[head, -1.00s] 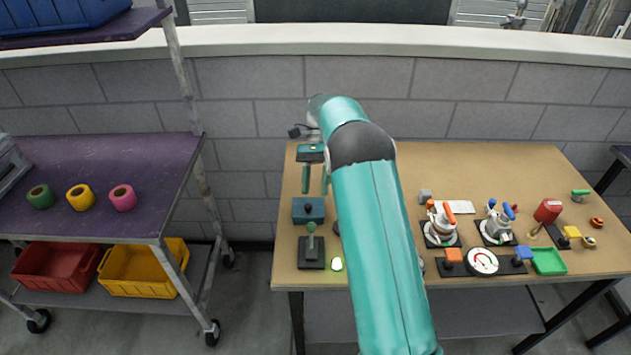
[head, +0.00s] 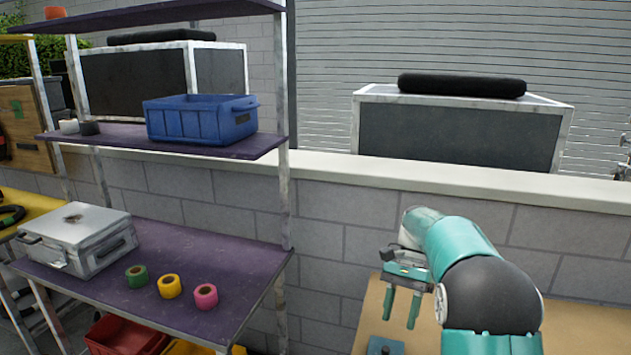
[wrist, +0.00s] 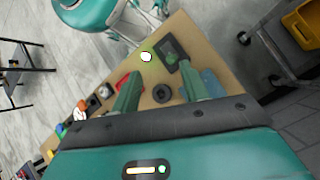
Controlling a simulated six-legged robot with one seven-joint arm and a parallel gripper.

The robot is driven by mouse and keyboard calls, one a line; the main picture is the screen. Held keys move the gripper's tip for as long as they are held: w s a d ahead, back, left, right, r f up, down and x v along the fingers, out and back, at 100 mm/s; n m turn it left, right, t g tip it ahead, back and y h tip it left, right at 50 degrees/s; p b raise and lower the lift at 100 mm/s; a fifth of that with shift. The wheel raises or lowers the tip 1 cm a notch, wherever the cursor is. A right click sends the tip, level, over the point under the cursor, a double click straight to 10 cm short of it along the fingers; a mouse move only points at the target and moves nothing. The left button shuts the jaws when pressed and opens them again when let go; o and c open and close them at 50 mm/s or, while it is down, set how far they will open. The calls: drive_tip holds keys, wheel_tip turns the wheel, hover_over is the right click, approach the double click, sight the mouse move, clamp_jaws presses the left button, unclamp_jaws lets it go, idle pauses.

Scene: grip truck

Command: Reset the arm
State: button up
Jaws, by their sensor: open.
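My teal arm rises from the lower right of the head view and bends over the left end of the wooden table (head: 590,330). My gripper (head: 402,305) hangs there with its two green fingers pointing down and apart, with nothing between them. In the wrist view my gripper (wrist: 160,85) is also open and empty, above the table top (wrist: 135,62). A black base with a green knob (wrist: 171,55) and a glowing light (wrist: 146,56) lie beyond the fingertips. A blue box (head: 385,345) sits below the gripper in the head view.
A purple shelf cart (head: 205,250) stands left, holding a silver case (head: 80,240), green (head: 136,276), yellow (head: 169,286) and pink (head: 205,296) tape rolls, and a blue bin (head: 200,118) higher up. A grey wall (head: 340,205) runs behind.

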drive_tip(key=s+a+r+n+t+h, duration=0.1)
drive_tip(key=s+a+r+n+t, duration=0.15)
drive_tip(key=s+r, duration=0.4)
drive_tip(key=s+a+r+n+t+h, duration=0.1)
drive_tip(key=s+n+t, duration=0.6)
drive_tip(key=s, duration=1.2)
drive_tip(key=shift+r+t+h, duration=0.35)
drive_tip(key=shift+t+h, duration=0.25)
drive_tip(key=shift+t, duration=0.65)
